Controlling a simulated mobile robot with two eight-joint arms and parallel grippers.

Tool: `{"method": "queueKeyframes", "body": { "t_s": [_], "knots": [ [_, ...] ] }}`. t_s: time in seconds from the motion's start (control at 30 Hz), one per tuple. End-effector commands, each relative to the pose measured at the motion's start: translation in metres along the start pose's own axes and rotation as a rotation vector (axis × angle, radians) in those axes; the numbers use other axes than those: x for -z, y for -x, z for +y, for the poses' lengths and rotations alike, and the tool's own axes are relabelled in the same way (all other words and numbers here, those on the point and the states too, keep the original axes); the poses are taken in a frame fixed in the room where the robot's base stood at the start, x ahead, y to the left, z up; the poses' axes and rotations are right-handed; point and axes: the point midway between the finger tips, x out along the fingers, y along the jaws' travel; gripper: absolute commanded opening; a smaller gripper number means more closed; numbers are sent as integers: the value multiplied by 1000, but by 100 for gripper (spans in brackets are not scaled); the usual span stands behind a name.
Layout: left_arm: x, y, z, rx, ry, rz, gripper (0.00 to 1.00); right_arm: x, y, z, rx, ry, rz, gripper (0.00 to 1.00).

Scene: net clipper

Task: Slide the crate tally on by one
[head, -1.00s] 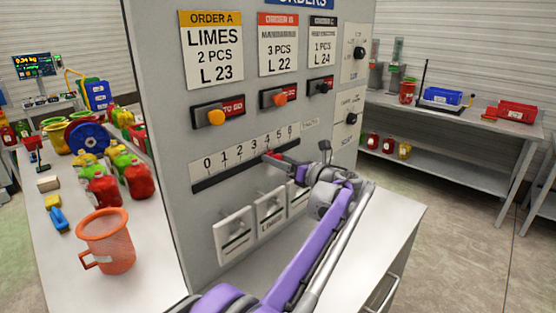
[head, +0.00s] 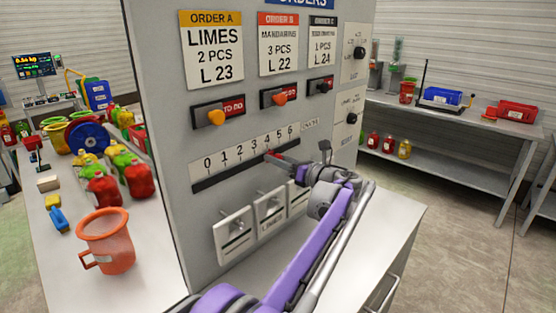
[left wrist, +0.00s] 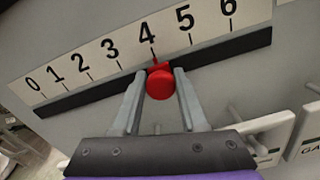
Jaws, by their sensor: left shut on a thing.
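The tally is a white scale strip (left wrist: 113,60) numbered 0 to 6 above a black slot, on the grey order board; it also shows in the head view (head: 240,150). Its red slider knob (left wrist: 160,84) has a red pointer at the tick under 4. My left gripper (left wrist: 160,77) has one finger on each side of the knob and is shut on it. My right gripper is not in view.
Above the scale are order cards (head: 211,50) and sliding status knobs (head: 216,117). Below it are white plates with pegs (head: 234,234), close to my arm. An orange jug (head: 106,242) stands on the table at left. The board face left of my gripper is clear.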

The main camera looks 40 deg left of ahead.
Motion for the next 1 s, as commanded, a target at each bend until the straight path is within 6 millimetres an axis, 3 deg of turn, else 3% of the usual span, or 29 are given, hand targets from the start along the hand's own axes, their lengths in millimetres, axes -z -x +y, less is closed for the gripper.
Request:
{"method": "queueKeyframes", "body": {
  "t_s": [0.63, 1.0],
  "knots": [
    [-1, 0, -3, 1, -3, 0, 0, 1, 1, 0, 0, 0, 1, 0],
    [-15, 0, -45, 1, -2, 0, 0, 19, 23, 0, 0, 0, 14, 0]
  ]
}}
